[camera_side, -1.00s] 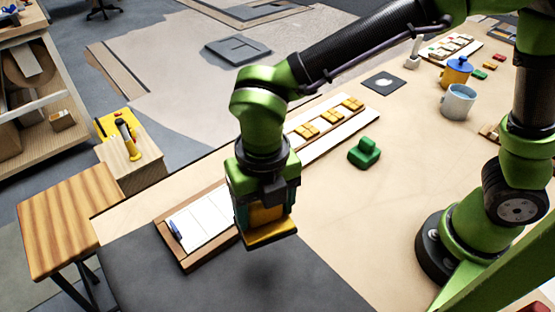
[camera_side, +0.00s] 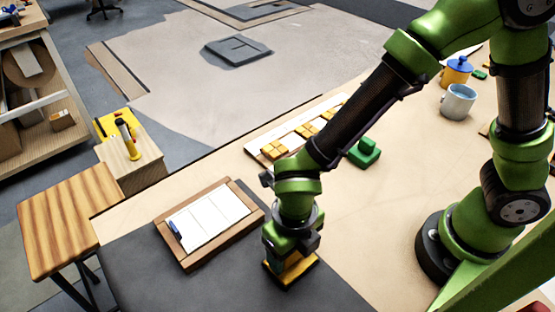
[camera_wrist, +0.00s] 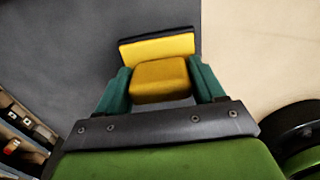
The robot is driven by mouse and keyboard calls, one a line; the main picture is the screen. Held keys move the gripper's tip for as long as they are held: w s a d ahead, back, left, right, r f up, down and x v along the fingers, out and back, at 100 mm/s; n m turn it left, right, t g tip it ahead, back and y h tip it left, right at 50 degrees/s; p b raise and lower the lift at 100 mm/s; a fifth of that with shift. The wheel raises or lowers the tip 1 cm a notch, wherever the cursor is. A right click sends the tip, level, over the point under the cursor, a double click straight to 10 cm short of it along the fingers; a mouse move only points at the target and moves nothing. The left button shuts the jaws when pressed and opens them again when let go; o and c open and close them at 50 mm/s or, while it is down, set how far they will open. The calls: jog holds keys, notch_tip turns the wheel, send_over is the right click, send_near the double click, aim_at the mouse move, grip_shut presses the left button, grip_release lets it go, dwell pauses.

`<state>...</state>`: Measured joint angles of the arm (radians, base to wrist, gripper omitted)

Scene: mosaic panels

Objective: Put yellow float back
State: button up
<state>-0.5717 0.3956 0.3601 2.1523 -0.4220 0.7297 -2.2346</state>
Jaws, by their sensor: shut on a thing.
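The yellow float (camera_side: 293,268) is a flat yellow plate with a dark edge and a block handle. My gripper (camera_side: 290,248) is shut on its handle, above the right part of the dark grey mat (camera_side: 225,275). In the wrist view the float (camera_wrist: 157,47) lies ahead of the handle, and the two teal fingers of my gripper (camera_wrist: 160,82) press the handle from both sides. Whether the plate touches the mat or hangs just above it, I cannot tell.
A wooden clipboard with white paper (camera_side: 210,219) lies left of my gripper. A green float (camera_side: 364,152) stands behind on the table. A white panel with yellow tiles (camera_side: 273,151) lies along the far edge. Mugs (camera_side: 458,101) stand at the back right. Bare table lies right of the mat.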

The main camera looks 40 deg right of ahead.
jog(key=o, duration=0.9)
jog(key=shift+f, duration=0.1)
jog(key=shift+o, duration=0.2)
